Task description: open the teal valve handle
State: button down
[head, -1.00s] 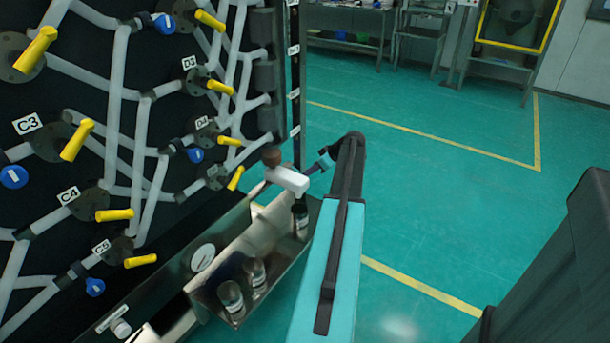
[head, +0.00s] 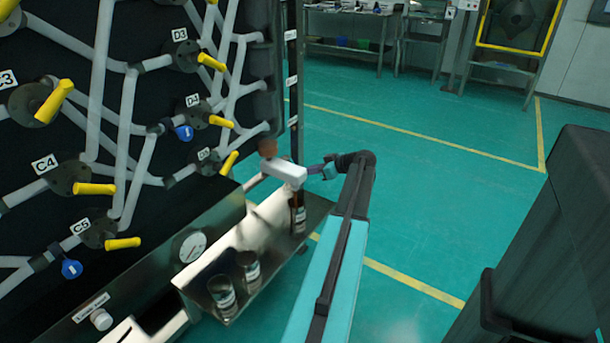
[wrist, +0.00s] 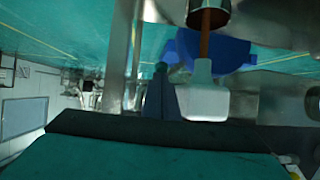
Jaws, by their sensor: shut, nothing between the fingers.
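My gripper (head: 313,171) is at the end of my teal and black arm, beside a white block (head: 284,173) with a reddish-brown knob (head: 267,147). In the wrist view my gripper (wrist: 161,72) is a narrow dark shape, shut and empty. A white tapered piece (wrist: 207,102) on a brown stem (wrist: 204,42) shows just right of it, with a blue part (wrist: 218,52) behind. Whether the gripper touches any of these I cannot tell. I cannot pick out a teal valve handle for certain; the visible panel handles are yellow and blue.
The black pipe panel (head: 160,100) with several yellow handles fills the left. A gauge (head: 189,247) sits left of the tray. Open teal floor (head: 450,215) lies to the right.

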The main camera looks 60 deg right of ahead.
jog(key=shift+f, duration=0.1)
dwell(0.5)
jog(key=shift+s, duration=0.1)
jog(key=p+v, duration=0.1)
jog(key=v, duration=1.2)
jog(key=shift+s+d+r, duration=0.15)
jog(key=shift+s+r, duration=0.1)
jog(key=shift+s, duration=0.1)
